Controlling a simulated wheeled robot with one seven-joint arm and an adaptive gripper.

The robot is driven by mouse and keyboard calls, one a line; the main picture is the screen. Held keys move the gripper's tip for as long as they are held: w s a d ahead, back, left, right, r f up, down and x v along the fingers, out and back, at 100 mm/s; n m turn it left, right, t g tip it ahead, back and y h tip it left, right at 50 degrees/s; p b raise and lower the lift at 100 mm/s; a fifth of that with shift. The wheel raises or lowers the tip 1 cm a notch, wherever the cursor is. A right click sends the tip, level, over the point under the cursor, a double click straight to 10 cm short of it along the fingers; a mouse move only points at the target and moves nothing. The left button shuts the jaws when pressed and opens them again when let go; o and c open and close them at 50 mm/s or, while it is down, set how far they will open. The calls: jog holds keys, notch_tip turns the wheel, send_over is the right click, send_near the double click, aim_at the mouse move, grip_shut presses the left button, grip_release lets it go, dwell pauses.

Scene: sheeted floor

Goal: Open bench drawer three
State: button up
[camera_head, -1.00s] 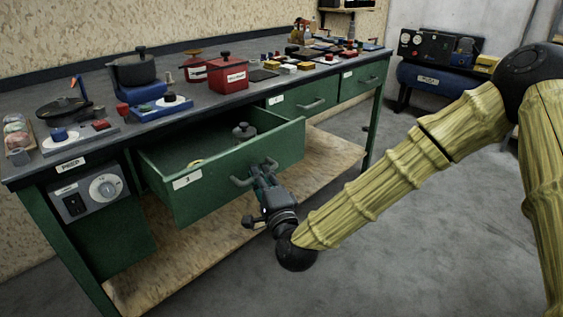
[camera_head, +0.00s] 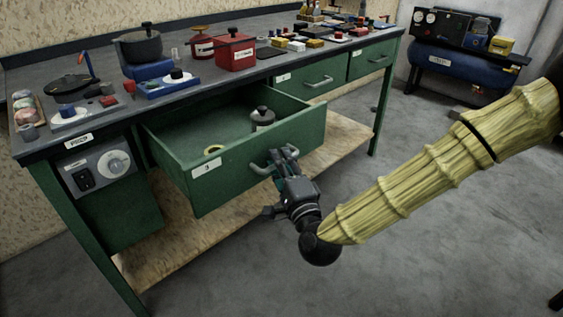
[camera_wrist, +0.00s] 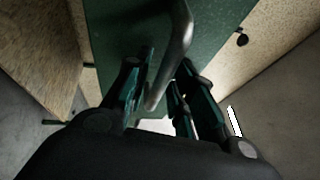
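The green bench drawer (camera_head: 240,172), with a label that looks like a 3, stands well out from the bench. The exact contact is partly hidden.
The bench top (camera_head: 120,105) holds pots, a red box (camera_head: 235,52) and several small items. Two more drawers (camera_head: 318,82) to the right are shut. A wooden lower shelf (camera_head: 345,140) lies beneath. The floor (camera_head: 430,240) in front is clear.

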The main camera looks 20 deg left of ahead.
jog(key=shift+d, duration=0.1)
jog(key=v, duration=1.2)
dwell(0.4)
jog(key=s+d+f+n+g+h, duration=0.2)
jog(key=s+d+f+g, duration=0.15)
jog(key=f, duration=0.65)
jog(key=s+d+f+n+g+h, duration=0.2)
jog(key=d+f+n, duration=0.15)
jog(key=f, duration=0.65)
jog(key=s+d+f+n+g+h, duration=0.1)
jog(key=s+d+f+g+h, duration=0.2)
jog(key=f, duration=0.7)
jog(key=s+d+f+n+g+h, duration=0.1)
jog(key=s+d+f+g+h, duration=0.1)
jog(key=s+d+f, duration=0.45)
jog(key=s+d+f+n+g+h, duration=0.1)
jog(key=s+d+f+n+g, duration=0.15)
jog(key=d, duration=0.65)
jog(key=s+d+f+n+g+h, duration=0.1)
jog(key=s+d+f+g+h, duration=0.2)
jog(key=s+d, duration=0.35)
notch_tip(320, 180, up, 26)
jog(key=d+p, duration=0.2)
jog(key=p, duration=2.5)
jog(key=shift+y, duration=0.3)
